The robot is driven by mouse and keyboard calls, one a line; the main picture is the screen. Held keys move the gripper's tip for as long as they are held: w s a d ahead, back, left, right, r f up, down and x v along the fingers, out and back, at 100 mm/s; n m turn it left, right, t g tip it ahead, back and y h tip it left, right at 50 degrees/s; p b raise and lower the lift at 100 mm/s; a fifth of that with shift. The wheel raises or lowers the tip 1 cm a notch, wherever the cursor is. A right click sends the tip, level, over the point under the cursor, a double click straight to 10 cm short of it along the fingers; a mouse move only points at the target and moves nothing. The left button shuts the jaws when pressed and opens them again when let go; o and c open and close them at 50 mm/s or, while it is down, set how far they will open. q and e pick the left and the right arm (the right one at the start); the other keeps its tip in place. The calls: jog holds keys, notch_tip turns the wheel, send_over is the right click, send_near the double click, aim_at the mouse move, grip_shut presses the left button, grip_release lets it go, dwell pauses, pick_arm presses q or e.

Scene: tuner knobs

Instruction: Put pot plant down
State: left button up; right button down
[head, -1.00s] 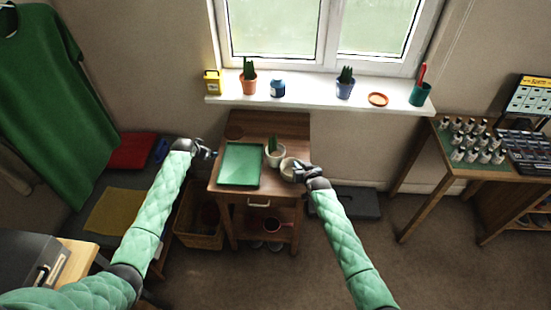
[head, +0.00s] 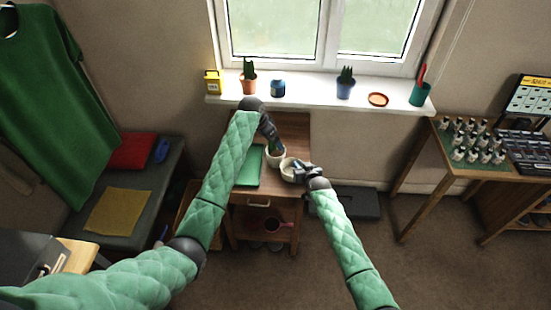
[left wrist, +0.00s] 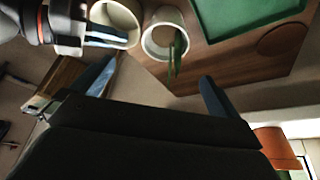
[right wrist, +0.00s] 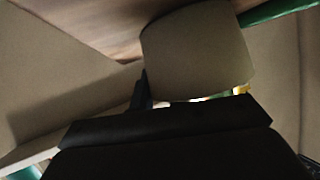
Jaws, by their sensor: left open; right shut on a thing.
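The pot plant, a white pot with green spiky leaves (head: 275,158), stands on the small wooden cabinet (head: 290,128). It also shows in the left wrist view (left wrist: 165,42). My left gripper (head: 272,134) is open and empty just above and behind the plant; its spread fingers (left wrist: 155,88) show in the left wrist view, apart from the pot. My right gripper (head: 298,171) is shut on the wall of a cream pot (head: 287,166) at the cabinet's right side, beside the plant. This pot fills the middle of the right wrist view (right wrist: 198,50). I see no plant in it.
A green tray (head: 250,170) lies on the cabinet left of the plant, partly hidden by my left arm. The windowsill behind (head: 310,91) bears a yellow tin (head: 212,82), potted cacti, a blue jar (head: 278,88) and a terracotta saucer (head: 378,99).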

pick_arm(q)
send_near(277, 154)
jog(key=shift+w+d+r, duration=0.1)
jog(key=shift+d+r, duration=0.1)
jog(key=shift+d, duration=0.35)
jog(key=f, duration=0.2)
jog(key=w+f, duration=0.1)
jog(key=f, duration=0.1)
jog(key=shift+f, duration=0.1)
jog(key=shift+w+d+f, duration=0.2)
jog(key=shift+w+f, duration=0.05)
jog(key=shift+f, duration=0.35)
jog(key=c, duration=1.9)
notch_tip(277, 154, up, 10)
